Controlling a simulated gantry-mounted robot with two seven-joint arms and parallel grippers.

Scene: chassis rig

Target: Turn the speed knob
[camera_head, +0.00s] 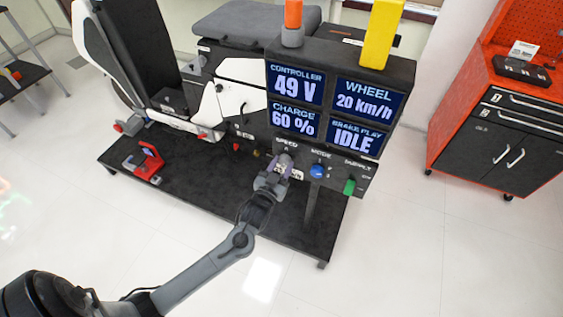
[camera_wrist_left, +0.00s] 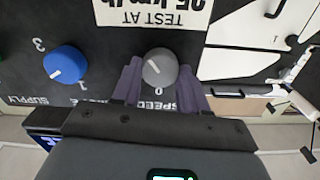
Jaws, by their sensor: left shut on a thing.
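The speed knob (camera_wrist_left: 160,68) is a round grey knob with a white pointer line on the black control panel (camera_head: 325,172). In the left wrist view it sits between the two purple-grey fingers of my left gripper (camera_wrist_left: 160,82), which is shut on it. A "0" and the word SPEED show beside the knob, partly covered by the gripper. In the head view my left gripper (camera_head: 281,165) reaches the panel under the SPEED label and hides most of the knob. My right gripper is not in view.
A blue mode knob (camera_head: 318,171) and a green switch (camera_head: 349,187) sit right of the speed knob. Screens above read 49 V, 20 km/h, 60 % and IDLE. A red cabinet (camera_head: 490,120) stands at right.

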